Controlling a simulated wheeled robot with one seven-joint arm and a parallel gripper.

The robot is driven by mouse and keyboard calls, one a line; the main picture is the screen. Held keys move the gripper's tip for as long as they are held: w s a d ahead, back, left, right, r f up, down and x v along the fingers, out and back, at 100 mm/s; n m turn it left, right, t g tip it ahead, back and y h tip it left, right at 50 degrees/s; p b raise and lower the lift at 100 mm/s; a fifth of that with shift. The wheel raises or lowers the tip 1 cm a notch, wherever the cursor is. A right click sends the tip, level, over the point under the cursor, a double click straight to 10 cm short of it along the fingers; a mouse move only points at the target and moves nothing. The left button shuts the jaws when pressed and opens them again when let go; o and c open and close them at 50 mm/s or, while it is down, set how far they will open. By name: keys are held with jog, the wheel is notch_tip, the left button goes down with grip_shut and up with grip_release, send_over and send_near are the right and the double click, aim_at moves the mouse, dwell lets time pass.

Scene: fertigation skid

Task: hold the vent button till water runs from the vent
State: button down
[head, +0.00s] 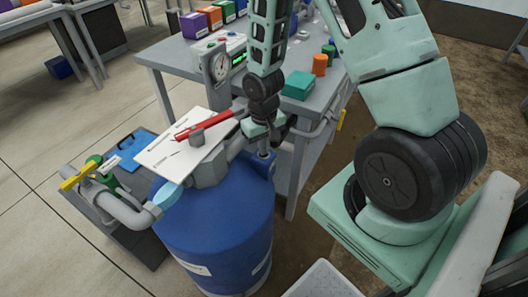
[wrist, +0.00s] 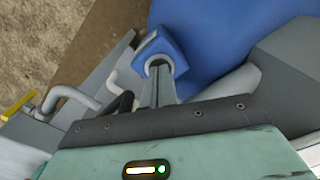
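The blue tank (head: 215,235) stands in the middle of the head view, with a grey valve head and a red lever (head: 205,124) on top. My gripper (head: 264,147) is low over the tank's right rear edge. In the wrist view my gripper's grey fingers (wrist: 157,72) lie together, with nothing seen between them. Their tips are at a round, pale-rimmed opening in a blue block (wrist: 164,47) beside the tank. The vent button is not clearly visible; the fingertips hide what lies under them, so contact cannot be told. I see no running water.
A white card (head: 180,152) lies by the lever. A grey pipe (head: 125,210) with a yellow-handled valve (head: 82,176) is at left. The grey bench (head: 175,55) with boxes and a teal block (head: 298,84) is behind my gripper.

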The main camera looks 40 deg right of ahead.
notch_tip(320, 180, up, 7)
jog(key=p, duration=0.6)
dwell(0.5)
dwell(0.4)
